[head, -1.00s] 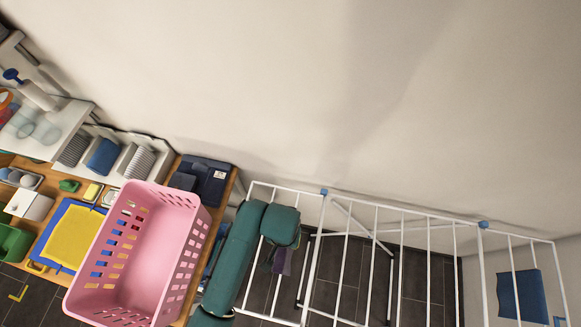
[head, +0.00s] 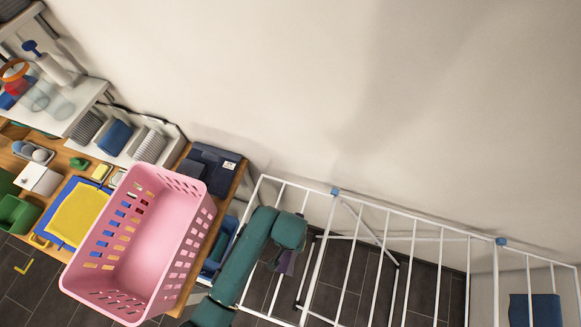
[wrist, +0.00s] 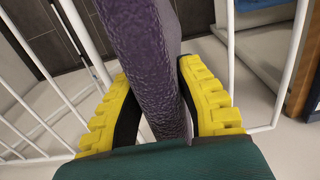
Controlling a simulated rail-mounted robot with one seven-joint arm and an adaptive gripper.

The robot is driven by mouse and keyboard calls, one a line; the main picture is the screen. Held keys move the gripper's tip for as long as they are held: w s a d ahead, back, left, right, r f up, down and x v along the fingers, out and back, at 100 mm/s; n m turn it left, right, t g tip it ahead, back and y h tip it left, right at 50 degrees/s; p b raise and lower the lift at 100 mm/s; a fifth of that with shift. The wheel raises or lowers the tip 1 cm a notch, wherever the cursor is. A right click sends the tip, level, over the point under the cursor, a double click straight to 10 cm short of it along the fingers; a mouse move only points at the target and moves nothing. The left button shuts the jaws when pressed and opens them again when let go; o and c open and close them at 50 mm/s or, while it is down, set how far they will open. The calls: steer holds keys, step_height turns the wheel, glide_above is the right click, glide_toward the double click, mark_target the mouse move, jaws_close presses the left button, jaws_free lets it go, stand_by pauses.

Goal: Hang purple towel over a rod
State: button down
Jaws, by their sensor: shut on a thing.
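The purple towel (wrist: 145,60) is a dark textured strip between the yellow-backed fingers of my gripper (wrist: 160,108) in the wrist view. My gripper is shut on it. In the head view a small part of the towel (head: 287,262) shows below the green end of my arm, and my fingers are mostly hidden there. The white drying rack (head: 372,207) has several parallel rods. My gripper is at the rack's left end. White rods (wrist: 82,40) show on both sides of the towel in the wrist view. I cannot tell whether the towel touches a rod.
A pink basket (head: 150,235) stands on the wooden counter left of my arm. Several rods between are bare. The wall (head: 350,90) runs behind the rack.

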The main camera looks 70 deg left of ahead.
step_height(320, 180, down, 11)
steer(key=b, duration=0.7)
steer(key=c, duration=0.7)
jaws_free()
steer(key=shift+c, duration=0.2)
steer(key=shift+r, duration=0.1)
step_height(320, 180, up, 12)
steer(key=shift+f, duration=0.1)
